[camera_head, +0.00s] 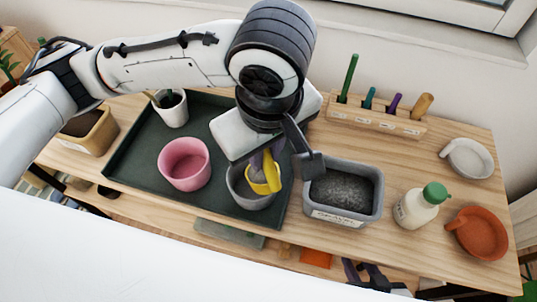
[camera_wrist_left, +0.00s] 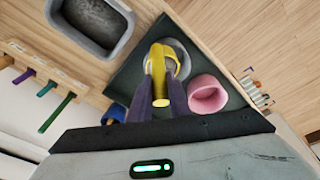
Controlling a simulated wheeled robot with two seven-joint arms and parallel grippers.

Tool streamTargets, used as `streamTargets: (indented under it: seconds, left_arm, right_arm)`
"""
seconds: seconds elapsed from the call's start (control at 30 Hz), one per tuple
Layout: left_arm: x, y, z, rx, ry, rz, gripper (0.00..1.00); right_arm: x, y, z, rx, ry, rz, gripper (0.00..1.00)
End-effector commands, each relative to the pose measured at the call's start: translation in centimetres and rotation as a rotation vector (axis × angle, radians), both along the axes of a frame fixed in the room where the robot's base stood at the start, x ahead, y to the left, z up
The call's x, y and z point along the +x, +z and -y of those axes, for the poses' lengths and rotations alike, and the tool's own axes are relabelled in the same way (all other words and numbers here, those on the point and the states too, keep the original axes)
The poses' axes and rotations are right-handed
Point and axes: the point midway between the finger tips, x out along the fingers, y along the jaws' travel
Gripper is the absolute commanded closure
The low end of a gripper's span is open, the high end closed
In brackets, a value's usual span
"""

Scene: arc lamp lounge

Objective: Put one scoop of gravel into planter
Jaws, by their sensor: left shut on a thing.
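My left gripper (camera_head: 262,160) is shut on a yellow scoop (camera_head: 265,178); in the wrist view the scoop (camera_wrist_left: 157,62) sits between the dark purple fingers (camera_wrist_left: 160,92). The scoop is at a round grey pot (camera_head: 240,190) on the dark tray, overlapping its opening. I cannot tell whether it is inside or just above, or whether it holds gravel. The pot's inside is mostly hidden. A grey bin labelled gravel (camera_head: 312,205) holds dark gravel (camera_head: 343,188), right of the tray. A dark pronged shape, perhaps my right gripper (camera_head: 368,272), shows below the table's front edge.
A pink pot (camera_head: 184,170) and a white pot (camera_head: 172,112) share the dark tray (camera_head: 130,165). A tool rack (camera_head: 375,122) stands behind the bin. A green-capped bottle (camera_head: 415,208), orange dish (camera_head: 480,232) and pale dish (camera_head: 467,158) are at the right.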

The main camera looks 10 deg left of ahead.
Motion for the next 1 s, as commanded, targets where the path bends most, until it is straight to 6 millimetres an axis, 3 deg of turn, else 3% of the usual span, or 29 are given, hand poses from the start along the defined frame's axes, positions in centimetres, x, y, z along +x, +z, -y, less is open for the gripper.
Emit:
streamTargets:
  seconds: [0.8, 1.0]
  left_arm:
    - [1.8, 0.0, -2.9, -0.359, 0.004, -0.223, 1.00]
    - [2.1, -0.1, -3.5, -0.439, 0.005, -0.276, 1.00]
  right_arm:
    - [0.0, -0.7, 0.0, 0.000, 0.000, 0.000, 0.69]
    - [-0.1, 0.0, 0.0, 0.000, 0.000, -0.002, 0.69]
